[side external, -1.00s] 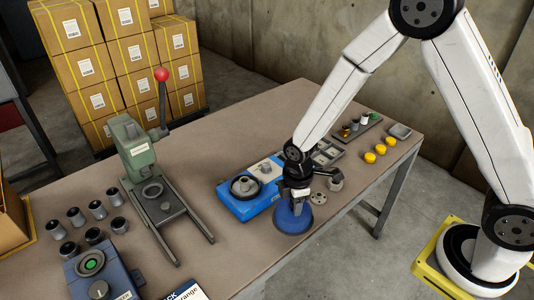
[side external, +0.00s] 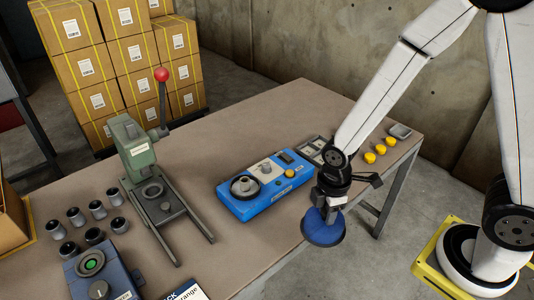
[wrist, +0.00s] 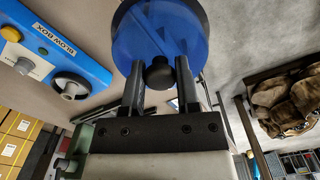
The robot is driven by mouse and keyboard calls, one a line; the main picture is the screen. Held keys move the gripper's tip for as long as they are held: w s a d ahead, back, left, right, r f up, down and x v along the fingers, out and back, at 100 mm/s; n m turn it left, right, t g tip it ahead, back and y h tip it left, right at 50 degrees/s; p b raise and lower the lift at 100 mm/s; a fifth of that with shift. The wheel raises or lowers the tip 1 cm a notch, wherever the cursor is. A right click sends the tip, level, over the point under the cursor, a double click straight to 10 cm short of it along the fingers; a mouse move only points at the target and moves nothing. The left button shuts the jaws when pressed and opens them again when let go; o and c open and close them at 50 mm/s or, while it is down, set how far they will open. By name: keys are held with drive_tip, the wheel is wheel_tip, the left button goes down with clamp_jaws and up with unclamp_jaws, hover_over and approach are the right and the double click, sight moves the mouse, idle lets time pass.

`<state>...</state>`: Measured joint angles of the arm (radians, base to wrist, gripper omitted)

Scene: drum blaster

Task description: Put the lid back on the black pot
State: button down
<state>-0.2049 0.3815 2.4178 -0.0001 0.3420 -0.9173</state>
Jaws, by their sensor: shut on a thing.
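My gripper (side external: 330,203) points down and is shut on the black knob (wrist: 158,74) of a round blue lid (side external: 322,228). The lid also shows in the wrist view (wrist: 160,30), with a dark rim and one finger on each side of its knob. In the side view the lid hangs in the air over the table's front edge, slightly tilted. I cannot make out a black pot; my gripper and forearm hide part of the table behind them.
A blue box marked BLOW BOX (side external: 243,207), with a dark round fitting, sits left of the lid. A green lever press (side external: 138,150) and several small dark cups (side external: 97,210) stand further left. Several yellow caps (side external: 369,158) lie at the right end of the table (side external: 260,120).

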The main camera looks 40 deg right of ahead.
drive_tip(key=shift+w, duration=0.1)
idle(0.4)
drive_tip(key=w+a+r, duration=0.1)
drive_tip(key=w+a, duration=0.1)
drive_tip(key=w, duration=2.6)
drive_tip(key=shift+w+f, duration=0.1)
drive_tip(key=shift+f, duration=0.05)
drive_tip(key=shift+f, duration=3)
drive_tip(key=shift+f, duration=0.2)
unclamp_jaws()
